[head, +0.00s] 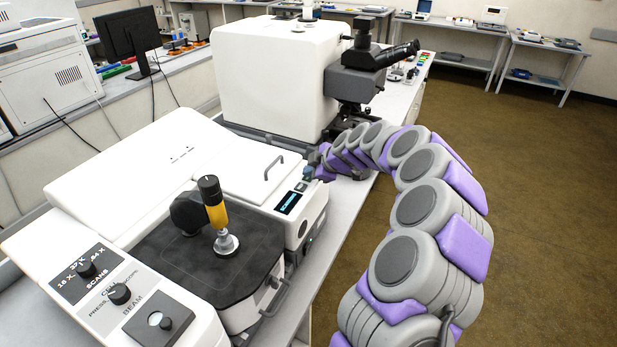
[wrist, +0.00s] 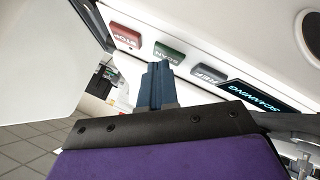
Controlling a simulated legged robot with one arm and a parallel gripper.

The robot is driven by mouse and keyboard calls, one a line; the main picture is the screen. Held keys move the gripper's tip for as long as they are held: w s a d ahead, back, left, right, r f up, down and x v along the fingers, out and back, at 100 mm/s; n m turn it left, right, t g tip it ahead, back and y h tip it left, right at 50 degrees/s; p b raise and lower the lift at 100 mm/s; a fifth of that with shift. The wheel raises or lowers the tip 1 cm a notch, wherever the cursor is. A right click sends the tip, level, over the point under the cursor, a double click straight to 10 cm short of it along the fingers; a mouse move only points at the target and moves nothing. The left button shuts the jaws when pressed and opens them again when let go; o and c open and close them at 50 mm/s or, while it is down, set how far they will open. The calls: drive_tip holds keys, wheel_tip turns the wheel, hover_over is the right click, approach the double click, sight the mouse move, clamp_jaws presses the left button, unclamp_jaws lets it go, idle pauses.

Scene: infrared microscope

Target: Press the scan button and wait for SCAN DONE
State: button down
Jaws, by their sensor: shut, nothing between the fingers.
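The green SCAN button (wrist: 168,53) sits on the white instrument's front panel in the wrist view, between the red STOP button (wrist: 124,35) and the grey REF button (wrist: 208,73). The dark display (wrist: 255,95) beside them reads SCANNING in cyan; it also shows in the head view (head: 288,202). My gripper (wrist: 158,68) is shut and empty, its blue-grey fingertips right by the SCAN button. I cannot tell whether they touch it. In the head view my gripper (head: 319,168) is at the panel's right end, and the SCAN button is hidden there.
A panel with knobs (head: 119,294) and a black stage with a yellow-and-black fitting (head: 214,205) are at the front left. A microscope with eyepieces (head: 375,65) stands behind my gripper. The floor (head: 530,200) to the right is clear.

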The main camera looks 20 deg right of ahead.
idle(0.5)
drive_tip(key=shift+r, duration=0.7)
drive_tip(key=shift+r, duration=2.5)
drive_tip(key=shift+s, duration=0.1)
